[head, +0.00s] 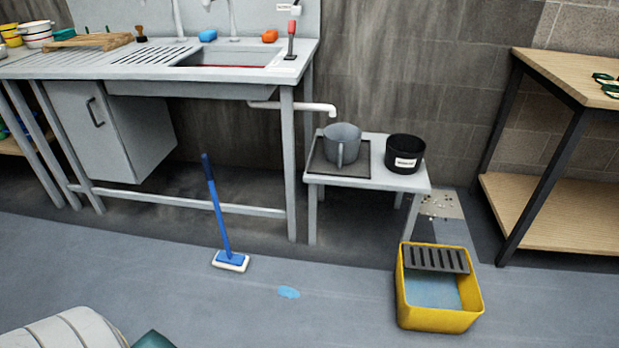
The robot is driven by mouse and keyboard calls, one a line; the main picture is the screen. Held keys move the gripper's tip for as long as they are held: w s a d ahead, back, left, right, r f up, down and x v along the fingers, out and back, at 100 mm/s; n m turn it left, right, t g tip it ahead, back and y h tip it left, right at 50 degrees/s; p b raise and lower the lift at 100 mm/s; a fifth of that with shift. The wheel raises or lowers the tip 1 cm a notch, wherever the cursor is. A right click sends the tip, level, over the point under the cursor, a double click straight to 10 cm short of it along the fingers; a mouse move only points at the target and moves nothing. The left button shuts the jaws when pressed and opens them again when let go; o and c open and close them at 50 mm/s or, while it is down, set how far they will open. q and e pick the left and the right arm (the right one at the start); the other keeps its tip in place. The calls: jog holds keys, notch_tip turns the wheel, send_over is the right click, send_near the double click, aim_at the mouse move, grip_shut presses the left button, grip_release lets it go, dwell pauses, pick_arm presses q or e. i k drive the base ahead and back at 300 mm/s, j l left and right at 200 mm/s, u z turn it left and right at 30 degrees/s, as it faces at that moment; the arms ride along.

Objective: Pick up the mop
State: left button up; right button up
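The mop (217,210) has a blue handle and a flat blue and white head (230,261). It stands tilted on the floor in front of the sink counter, its handle top leaning left. Nothing holds it. Neither of my grippers shows in the head view.
A yellow bucket (440,320) with a dark slotted grate stands on the floor at right. A blue puddle (289,292) lies between mop and bucket. A low grey table (375,182) holds a grey pot and a black pot. The sink counter (130,73) stands behind the mop.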

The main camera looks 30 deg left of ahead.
aim_at(227, 260)
jog(key=u, duration=1.7)
